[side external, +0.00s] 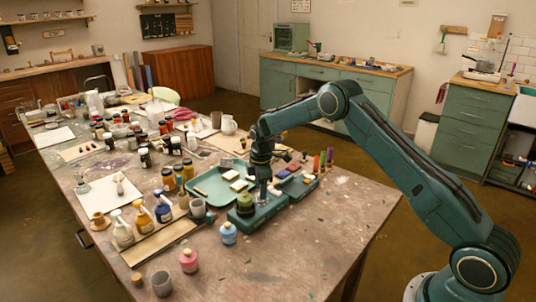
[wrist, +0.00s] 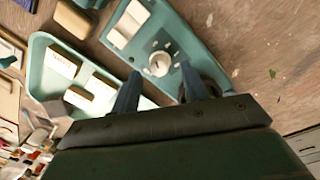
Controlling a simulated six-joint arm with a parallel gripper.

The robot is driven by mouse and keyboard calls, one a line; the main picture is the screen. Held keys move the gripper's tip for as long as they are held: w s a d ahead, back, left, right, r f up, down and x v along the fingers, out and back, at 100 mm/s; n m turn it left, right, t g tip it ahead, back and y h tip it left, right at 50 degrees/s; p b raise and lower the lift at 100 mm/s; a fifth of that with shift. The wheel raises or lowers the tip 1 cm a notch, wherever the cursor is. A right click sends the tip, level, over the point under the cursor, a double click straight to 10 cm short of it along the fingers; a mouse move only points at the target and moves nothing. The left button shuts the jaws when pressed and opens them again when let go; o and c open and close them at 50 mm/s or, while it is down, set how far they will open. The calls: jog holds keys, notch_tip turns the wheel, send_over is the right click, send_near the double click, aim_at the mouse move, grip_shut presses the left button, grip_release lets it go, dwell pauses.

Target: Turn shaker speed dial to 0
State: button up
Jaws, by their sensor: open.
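The shaker (wrist: 196,43) is a teal box with a control panel. Its speed dial (wrist: 158,65) is a round pale knob with small marks and dots around it; its setting is too small to read. In the wrist view my gripper (wrist: 160,71) is open, with one finger on each side of the dial. I cannot tell whether the fingers touch it. In the side view the shaker (side external: 262,217) stands on the table with a green round item on its left end. My gripper (side external: 263,192) points down over it there and hides the dial.
A teal tray (side external: 207,191) with pale blocks lies just behind the shaker. The table's right end (side external: 350,205) is mostly clear.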

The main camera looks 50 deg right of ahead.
jog(key=shift+f, duration=1.05)
grip_shut()
